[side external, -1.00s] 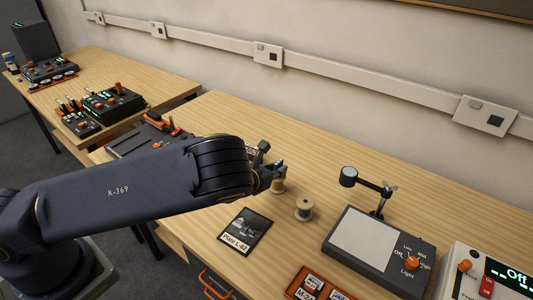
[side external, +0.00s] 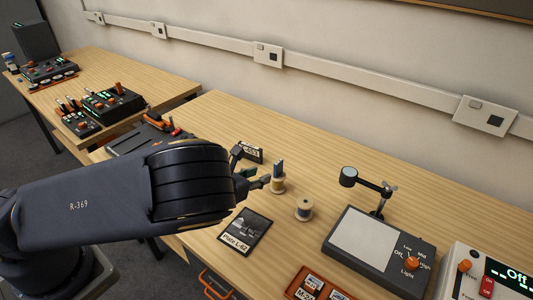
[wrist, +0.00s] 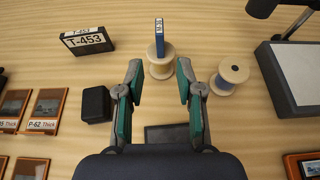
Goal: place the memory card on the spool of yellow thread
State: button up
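The blue memory card (side external: 279,166) stands upright on top of the spool of yellow thread (side external: 277,184). In the wrist view the card (wrist: 159,36) is on the top face of the spool (wrist: 160,66), toward its far side. My gripper (side external: 254,167) is open and empty. In the wrist view the fingers of my gripper (wrist: 158,72) are spread wide on the near side of the spool, and neither touches the card.
A second spool (side external: 304,209) stands to the right. A black T-453 case (wrist: 87,41) is behind left, and a small black block (wrist: 95,104) lies by the left finger. A Plate L-62 card (side external: 245,231) lies in front. A light-box device (side external: 364,243) stands right.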

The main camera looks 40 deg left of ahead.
jog(key=s+a+r+m+g, duration=0.4)
jog(key=s+r+m, duration=0.7)
jog(key=m, duration=0.7)
jog(key=s+a+r+m+g, duration=0.4)
jog(key=s+r+m, duration=0.8)
jog(key=m, duration=0.6)
jog(key=shift+s+a+r, duration=0.25)
jog(key=shift+s+a, duration=0.25)
jog(key=shift+s, duration=0.5)
